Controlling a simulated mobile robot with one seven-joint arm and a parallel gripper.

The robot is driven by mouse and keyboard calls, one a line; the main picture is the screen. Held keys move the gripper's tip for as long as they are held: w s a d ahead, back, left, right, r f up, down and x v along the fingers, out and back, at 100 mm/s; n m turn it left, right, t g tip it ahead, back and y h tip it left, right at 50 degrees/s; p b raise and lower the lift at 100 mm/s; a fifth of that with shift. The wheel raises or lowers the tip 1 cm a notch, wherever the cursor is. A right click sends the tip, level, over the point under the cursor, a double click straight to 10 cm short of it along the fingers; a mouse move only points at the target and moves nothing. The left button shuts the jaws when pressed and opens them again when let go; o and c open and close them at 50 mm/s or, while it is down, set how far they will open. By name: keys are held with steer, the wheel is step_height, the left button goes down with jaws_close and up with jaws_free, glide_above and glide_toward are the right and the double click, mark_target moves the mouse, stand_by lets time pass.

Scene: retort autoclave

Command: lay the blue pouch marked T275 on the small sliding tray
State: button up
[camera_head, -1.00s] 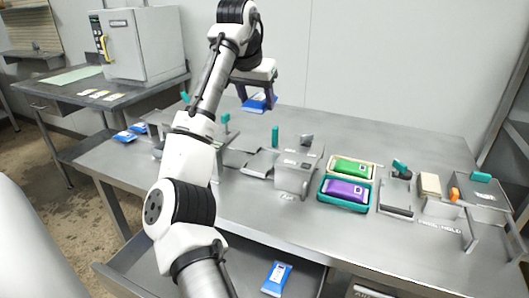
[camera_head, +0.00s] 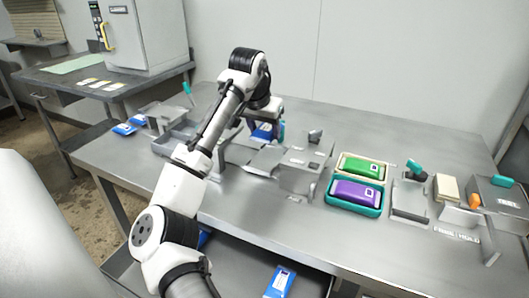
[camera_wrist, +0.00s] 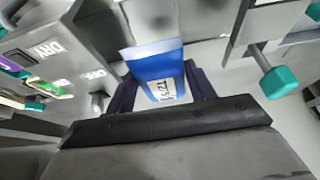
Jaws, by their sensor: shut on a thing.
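My gripper (camera_head: 264,133) is shut on a blue pouch (camera_head: 262,134) and holds it above the bench, left of a grey box. In the wrist view the pouch (camera_wrist: 158,72) hangs between the two dark fingers. Its white label reads about "T27", with the last character unclear. A flat grey plate (camera_head: 266,160), which looks like the small sliding tray, sticks out from the left side of the grey box (camera_head: 301,170). It lies just below the gripper in the head view. I cannot tell whether the pouch touches anything.
A green pouch (camera_head: 362,169) and a purple pouch (camera_head: 355,192) lie in trays right of the box. Blue pouches lie at the bench's left end (camera_head: 125,129) and in the open drawer (camera_head: 281,282). A teal knob (camera_wrist: 280,82) stands close right in the wrist view.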

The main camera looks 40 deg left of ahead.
mark_target(266, 159)
steer(key=shift+f, duration=3.7)
steer(key=shift+f, duration=0.1)
steer(key=o, duration=1)
steer(key=shift+o, duration=0.2)
steer(key=v, duration=1.1)
steer(key=shift+s+r, duration=0.3)
steer(key=shift+r, duration=0.25)
